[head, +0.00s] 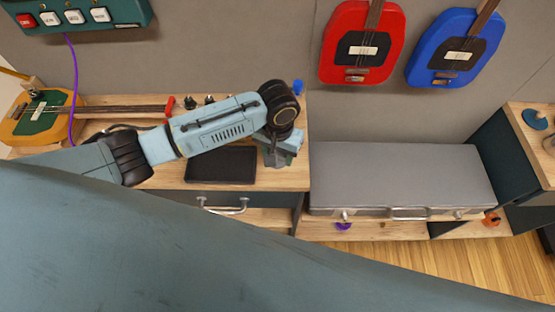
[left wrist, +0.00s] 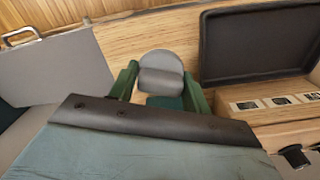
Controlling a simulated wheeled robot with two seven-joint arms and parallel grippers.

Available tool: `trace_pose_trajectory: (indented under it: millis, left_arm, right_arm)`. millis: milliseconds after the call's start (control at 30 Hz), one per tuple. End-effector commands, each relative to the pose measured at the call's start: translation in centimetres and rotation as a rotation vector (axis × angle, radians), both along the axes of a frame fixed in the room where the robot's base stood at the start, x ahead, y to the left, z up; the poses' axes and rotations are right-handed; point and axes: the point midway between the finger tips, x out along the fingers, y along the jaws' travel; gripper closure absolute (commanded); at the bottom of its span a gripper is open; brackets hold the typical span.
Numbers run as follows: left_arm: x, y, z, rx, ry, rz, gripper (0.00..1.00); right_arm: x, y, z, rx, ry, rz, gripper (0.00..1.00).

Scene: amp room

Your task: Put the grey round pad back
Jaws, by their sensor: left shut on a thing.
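The grey round pad (left wrist: 166,58) shows in the left wrist view as a flat disc with a thick rounded grip (left wrist: 160,81) in front of it. My left gripper (left wrist: 160,88) has its green fingers on both sides of this grip and is shut on it. In the head view my left gripper (head: 281,155) points down over the right end of the wooden desk (head: 165,178). The pad is mostly hidden there by the gripper. I cannot tell whether the pad touches the wood. My right gripper is not in view.
A black shallow tray (head: 221,165) lies on the desk left of the gripper. A grey case (head: 400,175) with a handle lies to the right. Red (head: 361,45) and blue (head: 452,50) guitars hang behind.

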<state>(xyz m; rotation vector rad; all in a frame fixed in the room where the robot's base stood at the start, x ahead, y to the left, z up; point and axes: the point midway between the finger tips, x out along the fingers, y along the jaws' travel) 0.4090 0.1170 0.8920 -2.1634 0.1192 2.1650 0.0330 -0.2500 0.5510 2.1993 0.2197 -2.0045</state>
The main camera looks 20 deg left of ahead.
Motion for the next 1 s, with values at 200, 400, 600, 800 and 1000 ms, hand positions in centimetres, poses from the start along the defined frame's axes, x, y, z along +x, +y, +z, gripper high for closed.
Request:
trace_pose_trajectory:
  millis: [200,400,600,800,1000]
  left_arm:
    - [-0.1,0.0,-3.0,0.001,0.002,0.0,0.73]
    - [0.0,0.0,-3.3,0.0,0.0,-0.001,0.73]
    - [-0.1,0.0,-3.7,0.0,0.001,0.0,0.73]
    - [0.0,0.0,-3.6,0.0,0.001,0.0,0.3]
    - [0.0,0.0,-3.6,0.0,0.0,0.0,0.3]
  right_arm:
    - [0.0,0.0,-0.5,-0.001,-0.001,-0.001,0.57]
    - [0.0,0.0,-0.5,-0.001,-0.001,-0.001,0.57]
    - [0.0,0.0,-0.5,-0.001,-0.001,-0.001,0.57]
    - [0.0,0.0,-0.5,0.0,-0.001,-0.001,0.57]
    - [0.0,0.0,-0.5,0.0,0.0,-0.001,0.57]
